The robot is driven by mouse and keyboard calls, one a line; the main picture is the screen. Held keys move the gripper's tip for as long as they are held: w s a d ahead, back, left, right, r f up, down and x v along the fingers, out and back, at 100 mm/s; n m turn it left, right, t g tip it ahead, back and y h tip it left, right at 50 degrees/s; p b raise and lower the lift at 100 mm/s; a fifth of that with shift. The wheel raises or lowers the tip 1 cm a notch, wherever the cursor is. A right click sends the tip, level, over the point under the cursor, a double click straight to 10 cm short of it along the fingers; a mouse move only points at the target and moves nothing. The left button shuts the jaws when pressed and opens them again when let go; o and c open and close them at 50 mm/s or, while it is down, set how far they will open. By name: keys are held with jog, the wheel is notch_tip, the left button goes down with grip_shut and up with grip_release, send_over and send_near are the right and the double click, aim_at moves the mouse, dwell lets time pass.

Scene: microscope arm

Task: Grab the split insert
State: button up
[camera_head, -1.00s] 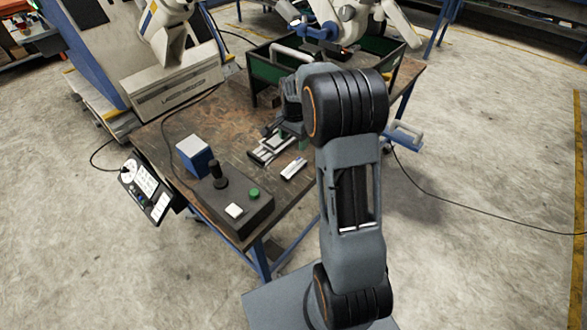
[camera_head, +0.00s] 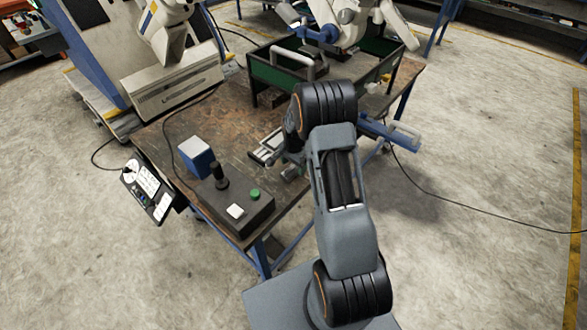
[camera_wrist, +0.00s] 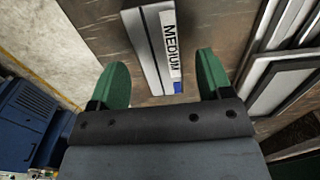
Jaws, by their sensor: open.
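The split insert, a long grey-and-white block (camera_wrist: 147,40) with a "MEDIUM" label and a small blue patch, lies on the brown worktable (camera_head: 230,118) in the wrist view. My gripper (camera_wrist: 163,80) is open, its two green fingertips apart. The block's near end reaches into the gap between the fingertips, with space on both sides. I cannot tell the height of the fingertips above the table. In the head view my gripper (camera_head: 290,165) is low over the table's front right part, and my arm hides most of the block.
A light metal frame or fixture (camera_head: 266,146) lies just left of my gripper; it shows at the right of the wrist view (camera_wrist: 275,75). A control box with joystick (camera_head: 235,208) and a blue-white box (camera_head: 195,156) stand left. A green bin (camera_head: 265,72) is behind.

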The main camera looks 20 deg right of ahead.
jog(key=shift+f, duration=0.7)
jog(key=shift+r, duration=0.1)
grip_shut()
